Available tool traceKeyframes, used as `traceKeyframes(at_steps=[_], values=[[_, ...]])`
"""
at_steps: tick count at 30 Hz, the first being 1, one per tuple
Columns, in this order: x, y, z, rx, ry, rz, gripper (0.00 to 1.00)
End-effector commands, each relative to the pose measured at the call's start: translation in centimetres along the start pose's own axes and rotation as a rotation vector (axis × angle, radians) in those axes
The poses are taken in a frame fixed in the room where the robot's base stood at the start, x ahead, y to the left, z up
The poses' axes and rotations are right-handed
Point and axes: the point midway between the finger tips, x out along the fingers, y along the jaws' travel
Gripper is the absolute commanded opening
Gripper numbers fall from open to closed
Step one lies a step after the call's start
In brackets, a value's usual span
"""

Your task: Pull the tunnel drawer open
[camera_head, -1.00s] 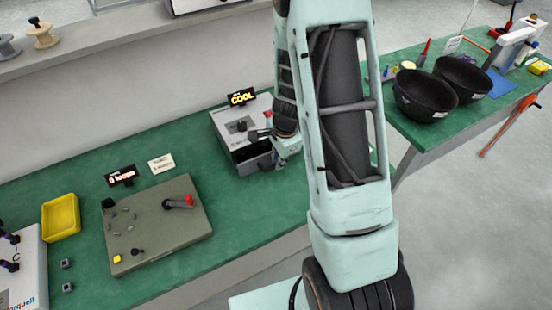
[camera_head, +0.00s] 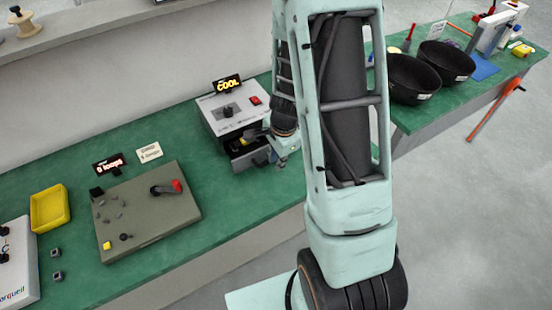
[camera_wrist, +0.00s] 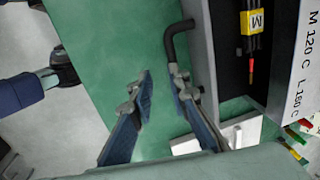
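The tunnel (camera_head: 222,115) is a grey-white box with a black knob, a red switch and a lit "COOL" sign. Its drawer (camera_head: 251,159) sticks out of the front, open, with something yellow inside. In the wrist view the drawer (camera_wrist: 233,75) holds a yellow block marked M (camera_wrist: 252,22) with dark leads. Its black bent handle (camera_wrist: 168,40) stands out toward my gripper (camera_wrist: 162,80). The gripper's blue-padded fingers are apart. The right finger overlaps the handle's lower part; the left finger is clear of it. In the head view my gripper (camera_head: 281,158) is at the drawer front, partly hidden by my arm.
A grey-green panel with a red-tipped lever (camera_head: 148,215) and a yellow tray (camera_head: 50,208) lie left on the green bench. Black bowls (camera_head: 412,82) stand on the right bench. Bare bench (camera_head: 215,185) lies in front of the drawer.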

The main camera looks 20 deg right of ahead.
Motion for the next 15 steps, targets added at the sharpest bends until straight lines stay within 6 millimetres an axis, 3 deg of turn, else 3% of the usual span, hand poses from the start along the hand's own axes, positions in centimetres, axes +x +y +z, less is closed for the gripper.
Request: traceKeyframes(at_steps=[15], values=[[-4.2,-0.3,0.0,-0.002,0.002,-0.005,0.16]])
